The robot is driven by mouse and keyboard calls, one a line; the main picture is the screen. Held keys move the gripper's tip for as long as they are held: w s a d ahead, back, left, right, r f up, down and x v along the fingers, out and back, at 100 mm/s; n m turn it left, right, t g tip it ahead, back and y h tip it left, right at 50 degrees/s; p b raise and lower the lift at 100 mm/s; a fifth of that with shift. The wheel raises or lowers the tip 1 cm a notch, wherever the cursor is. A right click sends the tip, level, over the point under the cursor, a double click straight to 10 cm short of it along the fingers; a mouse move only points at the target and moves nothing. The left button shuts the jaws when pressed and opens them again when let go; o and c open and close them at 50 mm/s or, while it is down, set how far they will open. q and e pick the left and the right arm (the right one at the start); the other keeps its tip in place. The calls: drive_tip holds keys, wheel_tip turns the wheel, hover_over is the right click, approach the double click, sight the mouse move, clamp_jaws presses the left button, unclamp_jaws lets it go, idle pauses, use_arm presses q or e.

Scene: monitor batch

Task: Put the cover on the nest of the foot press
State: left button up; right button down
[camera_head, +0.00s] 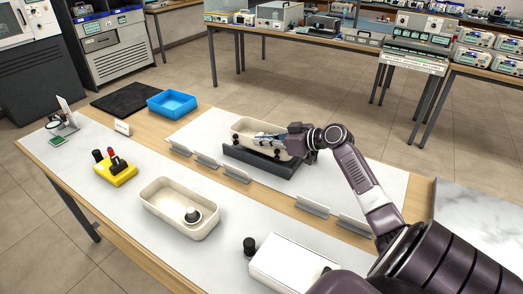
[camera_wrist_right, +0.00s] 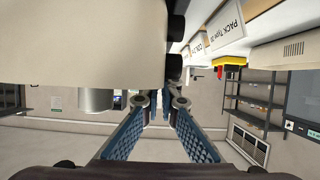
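A cream open shell (camera_head: 243,125), which looks like the cover, sits on the dark grey block (camera_head: 262,163) that looks like the nest, at the middle of the table. My right gripper (camera_head: 262,137) is over this shell, its blue fingers reaching left across it. In the right wrist view a large cream surface (camera_wrist_right: 80,45) fills the upper left, close to the fingers. The fingertips (camera_wrist_right: 161,102) show there with a gap between them and nothing clearly held. Whether they touch the shell is hidden. My left gripper is not in view.
A cream tray (camera_head: 160,190) holding a black-topped grey cylinder (camera_head: 192,215) stands in front left. A yellow box (camera_head: 116,174) with knobs, a blue bin (camera_head: 172,103) and a white box (camera_head: 292,264) are also on the table. Low label holders (camera_head: 237,173) line the mat's middle.

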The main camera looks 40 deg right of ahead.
sight(261, 151)
wheel_tip(261, 151, down, 4)
drive_tip(key=shift+f, duration=0.1)
drive_tip(key=shift+f, duration=0.1)
drive_tip(key=c, duration=2.2)
unclamp_jaws()
drive_tip(key=shift+o, duration=0.2)
